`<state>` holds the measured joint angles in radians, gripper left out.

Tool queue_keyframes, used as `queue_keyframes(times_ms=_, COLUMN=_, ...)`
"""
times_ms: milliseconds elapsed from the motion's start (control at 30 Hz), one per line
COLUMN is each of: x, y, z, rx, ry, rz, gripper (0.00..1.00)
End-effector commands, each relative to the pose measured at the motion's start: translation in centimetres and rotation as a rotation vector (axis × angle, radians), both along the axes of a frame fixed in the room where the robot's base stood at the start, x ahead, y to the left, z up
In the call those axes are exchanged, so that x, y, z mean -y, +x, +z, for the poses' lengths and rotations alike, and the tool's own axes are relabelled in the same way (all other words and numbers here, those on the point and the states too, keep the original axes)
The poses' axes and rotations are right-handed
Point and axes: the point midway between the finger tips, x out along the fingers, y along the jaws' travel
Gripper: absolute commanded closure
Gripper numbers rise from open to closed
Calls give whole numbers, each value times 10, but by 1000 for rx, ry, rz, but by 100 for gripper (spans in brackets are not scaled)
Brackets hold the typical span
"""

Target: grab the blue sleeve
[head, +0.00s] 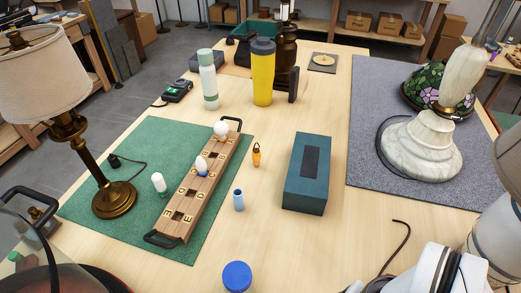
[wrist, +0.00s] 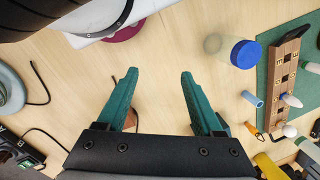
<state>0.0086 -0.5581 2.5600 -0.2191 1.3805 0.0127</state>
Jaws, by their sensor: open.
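The blue sleeve (head: 239,200) is a small light-blue hollow cylinder. In the wrist view the sleeve (wrist: 252,98) shows to the right of my gripper (wrist: 159,74), clear of both fingers. My gripper's two teal fingers are open, with only bare table visible between them. I cannot make out the fingers in the head view.
A clear jar with a blue lid (head: 237,275) stands near the sleeve. The green mat (head: 140,133) holds the rack and a brass lamp (head: 113,198). Bare table lies between jar and box.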

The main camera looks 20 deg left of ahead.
Motion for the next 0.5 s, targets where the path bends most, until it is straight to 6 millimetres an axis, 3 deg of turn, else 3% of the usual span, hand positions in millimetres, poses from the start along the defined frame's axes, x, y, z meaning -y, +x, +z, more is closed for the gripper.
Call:
queue_keyframes(times_ms=200, x=0, y=1, z=0, rx=2, ry=-1, rz=2, gripper=31)
queue_keyframes(times_ms=267, x=1, y=10, z=-5, rx=20, ry=-14, rz=23, gripper=31)
queue_keyframes(times_ms=367, x=4, y=55, z=-26, rx=127, ry=-69, rz=121, gripper=31)
queue_keyframes(times_ms=500, x=-16, y=152, z=-69, rx=410, ry=-142, rz=324, gripper=31)
